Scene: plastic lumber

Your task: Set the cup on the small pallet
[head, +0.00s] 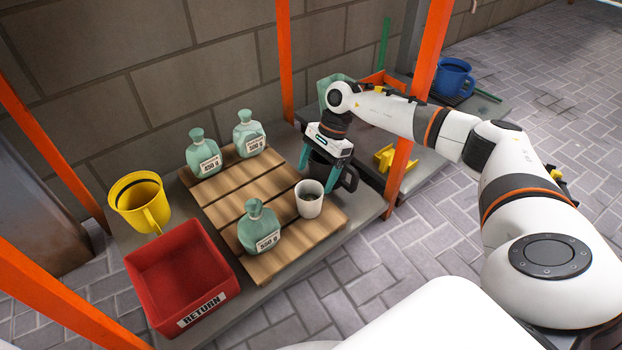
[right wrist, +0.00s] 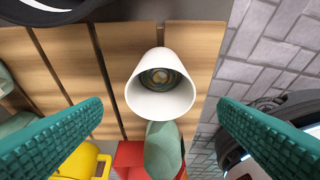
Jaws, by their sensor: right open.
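A white cup (head: 309,199) stands upright on the right end of the small wooden pallet (head: 229,209). In the right wrist view the white cup (right wrist: 160,88) shows in the middle, between and beyond the two teal fingers, touching neither. My right gripper (head: 320,172) is open and empty, pointing down just behind the cup at the pallet's right end. A dark mug (head: 349,178) stands close behind the gripper, partly hidden by it; its dark rim shows at the top left of the wrist view (right wrist: 50,12). My left gripper is not in view.
Several green labelled bottles, one at the front (head: 259,228), stand on the pallet. A red RETURN bin (head: 180,262) and a yellow mug (head: 141,200) are at left. An orange post (head: 402,160) rises right of the gripper. A blue mug (head: 454,77) stands farther back.

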